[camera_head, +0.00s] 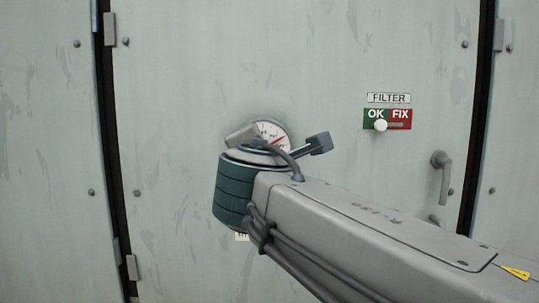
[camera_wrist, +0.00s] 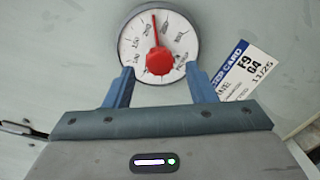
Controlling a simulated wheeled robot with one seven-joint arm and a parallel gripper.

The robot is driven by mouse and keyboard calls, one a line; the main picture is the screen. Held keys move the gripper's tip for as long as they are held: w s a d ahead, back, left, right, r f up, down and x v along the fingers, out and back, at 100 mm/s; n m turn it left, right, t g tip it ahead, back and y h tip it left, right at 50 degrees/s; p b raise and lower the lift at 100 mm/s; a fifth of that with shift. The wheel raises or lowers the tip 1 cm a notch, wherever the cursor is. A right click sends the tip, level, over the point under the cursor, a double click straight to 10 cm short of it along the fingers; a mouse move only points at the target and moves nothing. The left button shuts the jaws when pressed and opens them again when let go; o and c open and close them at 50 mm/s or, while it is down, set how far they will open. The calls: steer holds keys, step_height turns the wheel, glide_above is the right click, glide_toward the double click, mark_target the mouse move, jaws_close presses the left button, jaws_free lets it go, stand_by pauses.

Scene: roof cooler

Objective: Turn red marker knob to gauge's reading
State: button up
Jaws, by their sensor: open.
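The round gauge (camera_head: 272,132) is on the pale door panel, partly hidden behind my gripper (camera_head: 285,140) in the head view. In the wrist view the gauge (camera_wrist: 137,31) shows a white numbered dial in a dark rim. The red marker knob (camera_wrist: 160,61) sits at the dial's lower middle. A thin red pointer (camera_wrist: 154,27) runs up from it, leaning slightly left. I cannot make out a separate gauge needle. My gripper (camera_wrist: 159,69) is open, its blue fingers on either side of the knob, with visible gaps; whether they reach its depth is unclear.
A white card (camera_wrist: 243,70) lies right of the gauge, close to the right finger. A FILTER plate (camera_head: 388,98) tops an OK/FIX slider (camera_head: 381,125) with its white knob at OK. A door handle (camera_head: 441,172) is farther right. The panel left of the gauge is clear.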

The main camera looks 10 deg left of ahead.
steer(key=v, duration=1)
